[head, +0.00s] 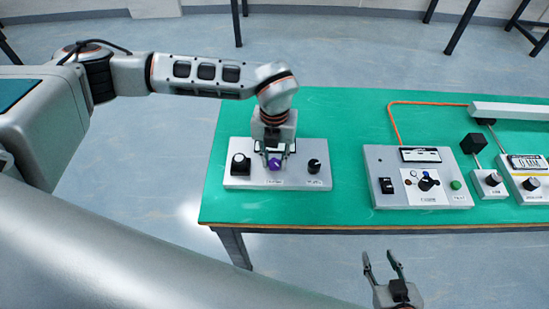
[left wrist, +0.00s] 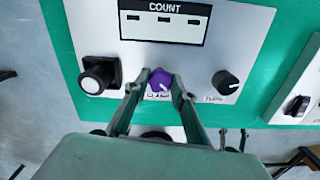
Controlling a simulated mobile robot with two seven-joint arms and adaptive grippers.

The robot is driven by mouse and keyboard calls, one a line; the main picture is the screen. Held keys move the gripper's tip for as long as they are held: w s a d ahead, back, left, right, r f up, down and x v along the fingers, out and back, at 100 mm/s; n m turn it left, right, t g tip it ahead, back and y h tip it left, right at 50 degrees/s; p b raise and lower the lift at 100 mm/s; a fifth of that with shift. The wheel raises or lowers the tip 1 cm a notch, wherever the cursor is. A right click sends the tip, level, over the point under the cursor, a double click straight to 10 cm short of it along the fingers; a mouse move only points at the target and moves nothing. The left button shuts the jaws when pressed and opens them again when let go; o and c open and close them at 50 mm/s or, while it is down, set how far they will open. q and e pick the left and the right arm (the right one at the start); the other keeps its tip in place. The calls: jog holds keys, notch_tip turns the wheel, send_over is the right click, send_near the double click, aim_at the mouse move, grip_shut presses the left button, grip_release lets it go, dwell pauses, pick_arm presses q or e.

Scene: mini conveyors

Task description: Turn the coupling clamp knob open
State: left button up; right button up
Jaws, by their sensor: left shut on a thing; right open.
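A purple knob (head: 275,164) sits in the middle of a light-grey control panel (head: 238,182) at the left end of the green table. My left gripper (head: 273,157) reaches down over it from behind. In the left wrist view the purple knob (left wrist: 159,79) shows a pale pointer mark, and the fingers of my left gripper (left wrist: 160,76) are closed around it, one on each side. The small label under the knob is too blurred and partly hidden to read. My right gripper (head: 380,256) is open and empty in front of the table's front edge.
A black button (left wrist: 99,75) and a black dial (left wrist: 225,83) flank the purple knob, under a COUNT display (left wrist: 164,22). Another panel (head: 377,159) stands right of this one, with smaller boxes (head: 489,184) beyond. Bare table (head: 345,125) lies between the panels.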

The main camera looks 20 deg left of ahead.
aim_at(274, 162)
pick_arm(q)
jog(key=o, duration=1.1)
jog(key=shift+w, duration=0.1)
notch_tip(274, 162, up, 12)
jog(key=shift+r, duration=0.1)
